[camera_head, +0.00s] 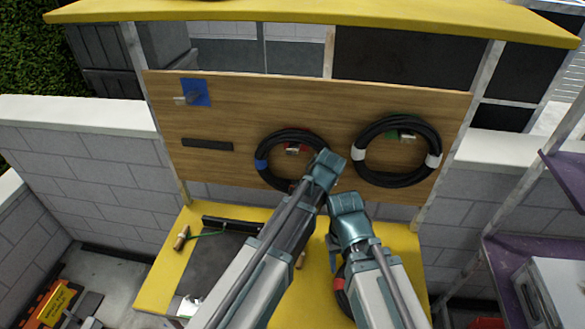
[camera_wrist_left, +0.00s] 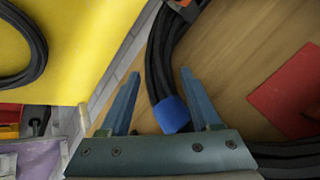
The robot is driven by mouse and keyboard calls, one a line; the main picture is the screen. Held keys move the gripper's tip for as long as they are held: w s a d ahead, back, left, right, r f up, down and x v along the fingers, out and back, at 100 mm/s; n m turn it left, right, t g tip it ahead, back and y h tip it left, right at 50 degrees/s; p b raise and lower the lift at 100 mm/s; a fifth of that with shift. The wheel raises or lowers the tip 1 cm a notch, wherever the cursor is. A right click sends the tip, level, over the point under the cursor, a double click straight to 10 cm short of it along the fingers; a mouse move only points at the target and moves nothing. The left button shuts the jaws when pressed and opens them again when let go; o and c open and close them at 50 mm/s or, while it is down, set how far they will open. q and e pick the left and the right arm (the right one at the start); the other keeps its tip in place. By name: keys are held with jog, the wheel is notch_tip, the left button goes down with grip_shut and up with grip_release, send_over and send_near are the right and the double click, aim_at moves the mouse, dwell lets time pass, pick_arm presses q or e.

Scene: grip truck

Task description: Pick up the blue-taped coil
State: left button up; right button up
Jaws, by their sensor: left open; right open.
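The blue-taped coil (camera_head: 264,152) is a ring of black cable hanging on a wooden board (camera_head: 235,120). Blue tape shows on its left side. My left gripper (camera_head: 322,172) is at the coil's right side and covers part of it; its fingers are hard to make out there. In the left wrist view my left gripper (camera_wrist_left: 161,71) is open. A strand of the blue-taped coil (camera_wrist_left: 172,115), with a blue tape band, shows between its fingers; contact cannot be told. My right gripper (camera_head: 347,202) is open, low and right of the left one, its fingertips mostly hidden.
A white-taped coil (camera_head: 431,143) hangs to the right on the same board. A red-taped coil (camera_head: 338,284) lies on the yellow table (camera_head: 157,287), partly behind my right arm. A purple shelf (camera_head: 505,265) stands at right. The board's left part holds a blue plate (camera_head: 195,92).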

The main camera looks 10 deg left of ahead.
pick_arm(q)
jog(key=b+x, duration=0.1)
jog(key=x, duration=0.2)
jog(key=shift+r, duration=0.1)
jog(key=shift+s, duration=0.1)
grip_shut()
dwell(1.2)
